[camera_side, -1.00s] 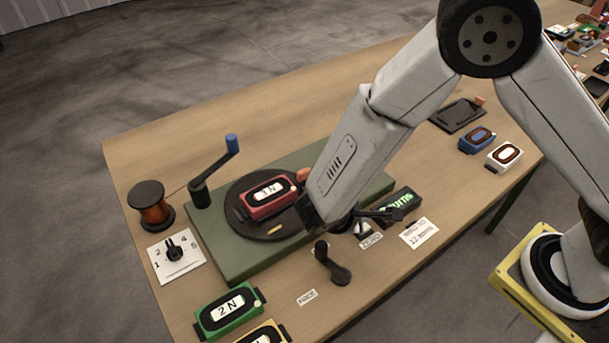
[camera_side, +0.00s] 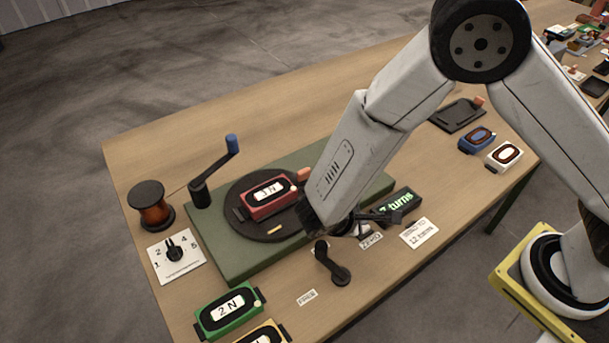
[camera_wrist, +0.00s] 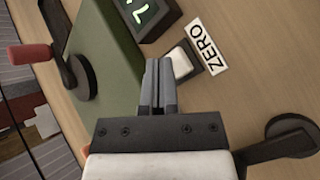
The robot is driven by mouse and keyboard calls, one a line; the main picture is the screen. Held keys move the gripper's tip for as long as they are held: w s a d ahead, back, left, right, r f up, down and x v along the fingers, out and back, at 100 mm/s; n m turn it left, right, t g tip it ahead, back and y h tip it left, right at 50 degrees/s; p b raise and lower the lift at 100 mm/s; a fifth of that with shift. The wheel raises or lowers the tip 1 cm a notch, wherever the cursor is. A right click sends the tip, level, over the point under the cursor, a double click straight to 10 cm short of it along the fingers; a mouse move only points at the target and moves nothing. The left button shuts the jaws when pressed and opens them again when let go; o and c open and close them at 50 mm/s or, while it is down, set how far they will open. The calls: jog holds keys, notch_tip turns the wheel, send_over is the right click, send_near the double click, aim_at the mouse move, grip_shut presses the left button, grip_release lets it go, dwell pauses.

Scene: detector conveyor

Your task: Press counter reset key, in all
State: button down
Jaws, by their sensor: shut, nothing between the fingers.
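The reset key is a pale, square-topped key (camera_wrist: 181,62) beside the ZERO label (camera_wrist: 208,48) in the wrist view. My gripper (camera_wrist: 160,64) is shut and empty, its fingertips just left of the key in that view; I cannot tell whether they touch it. In the side view the key (camera_side: 362,231) is partly hidden by my gripper, and the ZERO label (camera_side: 371,241) lies in front of it. The counter (camera_side: 399,202) has a green lit display reading "turns", its digit hard to read. It also shows at the top of the wrist view (camera_wrist: 148,14).
A green base (camera_side: 225,262) carries a dark turntable (camera_side: 245,222) with a red module (camera_side: 268,197). A blue-handled crank (camera_side: 215,170) stands at its back left. A black lever (camera_side: 333,265) is close in front of my gripper. Green (camera_side: 228,311) and yellow modules lie at the front.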

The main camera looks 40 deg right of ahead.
aim_at(364, 226)
jog(key=shift+f, duration=0.5)
dwell(0.8)
jog(key=shift+r, duration=0.9)
jog(key=shift+r, duration=0.15)
jog(key=shift+r, duration=2.4)
jog(key=shift+d, duration=0.1)
jog(key=shift+s+d+r+m+g+y, duration=0.15)
jog(key=shift+s+d+m+g+y, duration=0.05)
jog(key=shift+d+m+g+y, duration=0.25)
jog(key=s+d+r+m+t+y, duration=0.2)
jog(key=s+d+r+m+y, duration=0.1)
jog(key=d+r+m+y, duration=0.3)
jog(key=d+m+y, duration=0.2)
jog(key=d+m, duration=0.1)
jog(key=d, duration=0.1)
jog(key=shift+s+d+r, duration=0.15)
jog(key=shift+s, duration=0.1)
